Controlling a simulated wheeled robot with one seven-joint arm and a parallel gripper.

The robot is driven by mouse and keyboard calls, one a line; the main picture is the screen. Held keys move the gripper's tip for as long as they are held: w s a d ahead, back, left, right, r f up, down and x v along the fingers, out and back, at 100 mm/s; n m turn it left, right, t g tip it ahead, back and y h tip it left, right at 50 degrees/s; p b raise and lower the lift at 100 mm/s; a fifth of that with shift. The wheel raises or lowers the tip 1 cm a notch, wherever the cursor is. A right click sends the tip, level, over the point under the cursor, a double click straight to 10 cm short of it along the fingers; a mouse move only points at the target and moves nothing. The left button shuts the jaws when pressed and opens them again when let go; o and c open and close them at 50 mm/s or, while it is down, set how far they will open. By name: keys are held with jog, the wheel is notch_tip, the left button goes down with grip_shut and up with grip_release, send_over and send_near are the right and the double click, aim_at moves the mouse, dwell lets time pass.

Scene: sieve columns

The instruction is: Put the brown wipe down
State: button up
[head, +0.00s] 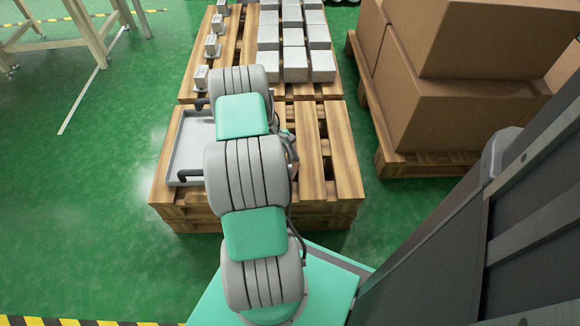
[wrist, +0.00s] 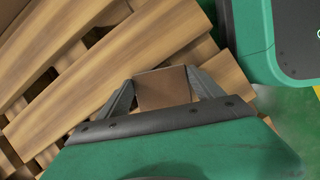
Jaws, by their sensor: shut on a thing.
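The brown wipe (wrist: 163,90) shows in the wrist view as a small flat-faced brown piece between the two dark fingers. My gripper (wrist: 161,82) is shut on it. Slatted wood of a pallet (wrist: 95,85) lies beyond and to the left of the wipe. I cannot tell whether the wipe touches the wood. In the head view my arm reaches over the near wooden pallet (head: 343,165), and it hides the gripper and most or all of the wipe.
A grey tray (head: 178,160) with black handles lies on the pallet's left part. Behind are several metal blocks (head: 295,65) and smaller pieces (head: 201,78). Large cardboard boxes (head: 455,115) stand on a pallet at right. The pallet's right slats are bare. Green floor is open at left.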

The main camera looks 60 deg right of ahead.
jog(key=shift+f, duration=0.1)
jog(key=o, duration=1.2)
